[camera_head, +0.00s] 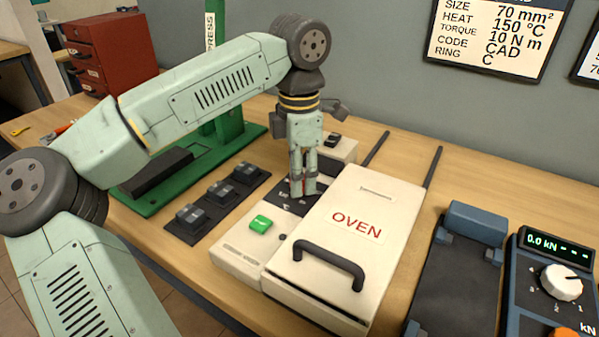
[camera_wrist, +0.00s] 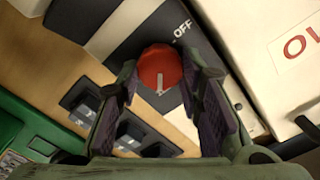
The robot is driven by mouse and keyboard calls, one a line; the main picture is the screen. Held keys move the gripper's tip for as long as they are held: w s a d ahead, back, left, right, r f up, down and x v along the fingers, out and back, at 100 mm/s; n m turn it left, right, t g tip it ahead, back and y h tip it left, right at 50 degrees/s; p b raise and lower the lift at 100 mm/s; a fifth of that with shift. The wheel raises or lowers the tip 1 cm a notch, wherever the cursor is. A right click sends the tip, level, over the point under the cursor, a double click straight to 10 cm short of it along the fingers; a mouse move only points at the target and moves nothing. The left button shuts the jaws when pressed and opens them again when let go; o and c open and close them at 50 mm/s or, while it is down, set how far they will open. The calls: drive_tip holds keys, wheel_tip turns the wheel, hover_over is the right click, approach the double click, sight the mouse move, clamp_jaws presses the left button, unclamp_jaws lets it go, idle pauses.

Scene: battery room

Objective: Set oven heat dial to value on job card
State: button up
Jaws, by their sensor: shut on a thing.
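The white oven (camera_head: 350,225) with red OVEN lettering stands on the bench, with a black front handle. Its control panel (camera_head: 240,245) is on the left side. My gripper (camera_head: 303,190) points down over the panel's dark dial plate. In the wrist view the red heat dial (camera_wrist: 160,70) has a pale pointer line and sits between the two fingers of my gripper (camera_wrist: 165,85). The fingers are shut on the dial. OFF is printed beside it; other dial marks are mostly hidden. The job card (camera_head: 495,35) on the wall reads HEAT 150 °C.
A green button (camera_head: 261,223) is on the oven panel. Black dies (camera_head: 220,193) lie on a dark mat to the left, beside the green press (camera_head: 170,180). A blue force meter (camera_head: 550,280) with a white knob stands at the right.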

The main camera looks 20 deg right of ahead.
drive_tip(key=m, duration=0.6)
drive_tip(key=shift+w+m, duration=0.1)
drive_tip(key=shift+m, duration=0.2)
drive_tip(key=m, duration=0.6)
drive_tip(key=shift+w+d+p, duration=0.1)
drive_tip(key=shift+d+p, duration=0.05)
drive_tip(key=shift+p, duration=0.25)
drive_tip(key=o, duration=1.2)
drive_tip(key=shift+c, duration=0.2)
drive_tip(key=shift+r, duration=0.1)
wheel_tip(320, 180, up, 12)
